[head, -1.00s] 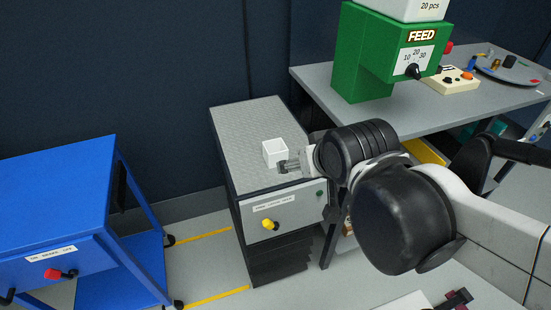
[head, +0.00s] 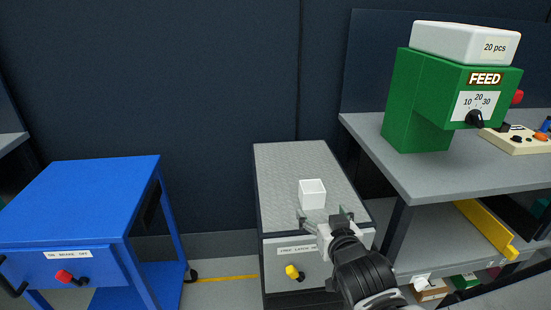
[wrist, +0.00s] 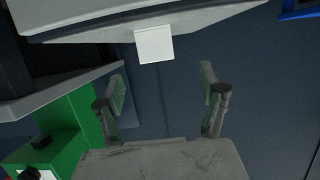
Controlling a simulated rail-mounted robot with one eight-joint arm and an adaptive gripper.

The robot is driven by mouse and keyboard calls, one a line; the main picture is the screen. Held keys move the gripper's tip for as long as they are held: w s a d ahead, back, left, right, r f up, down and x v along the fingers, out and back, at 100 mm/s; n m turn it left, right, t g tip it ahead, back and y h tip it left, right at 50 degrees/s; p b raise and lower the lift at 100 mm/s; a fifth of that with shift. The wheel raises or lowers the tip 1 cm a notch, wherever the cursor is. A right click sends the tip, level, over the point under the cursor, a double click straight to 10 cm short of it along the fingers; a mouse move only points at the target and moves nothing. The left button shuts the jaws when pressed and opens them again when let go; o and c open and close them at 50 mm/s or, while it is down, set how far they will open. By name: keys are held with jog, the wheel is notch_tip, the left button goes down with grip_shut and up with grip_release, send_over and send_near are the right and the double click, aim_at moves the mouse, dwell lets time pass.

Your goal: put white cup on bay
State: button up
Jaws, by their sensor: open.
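The white cup (head: 312,195) is a small square, box-like cup standing upright on the grey textured top of the low cabinet (head: 290,165), near its front edge. It also shows in the wrist view (wrist: 155,45), beyond my fingertips. My gripper (head: 325,217) is just in front of the cup at the cabinet's front edge. Its two fingers are spread apart. In the wrist view, nothing is between the fingers of my gripper (wrist: 162,92). No label in view reads "bay", so I cannot tell which surface that is.
A blue wheeled cart (head: 85,195) with a red knob stands at left. A yellow knob (head: 293,272) is on the grey cabinet's front. At right, a grey bench (head: 430,185) carries a green feeder (head: 420,100). Floor is free between cart and cabinet.

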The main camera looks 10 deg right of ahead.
jog(key=b, duration=0.2)
send_near(309, 189)
jog(key=shift+w+a+f, duration=0.15)
jog(key=shift+w+a, duration=0.05)
jog(key=shift+w, duration=0.2)
jog(key=shift+w+a+f, duration=0.15)
jog(key=shift+w+a, duration=0.05)
jog(key=shift+w, duration=0.25)
jog(key=shift+d+b+x, duration=0.2)
jog(key=shift+b+x, duration=0.2)
jog(key=shift+x, duration=0.95)
jog(key=shift+d+b+x, duration=0.25)
jog(key=shift+b+x, duration=0.15)
jog(key=shift+x, duration=0.95)
jog(key=shift+r, duration=0.1)
jog(key=c, duration=1.2)
jog(key=shift+c, duration=0.2)
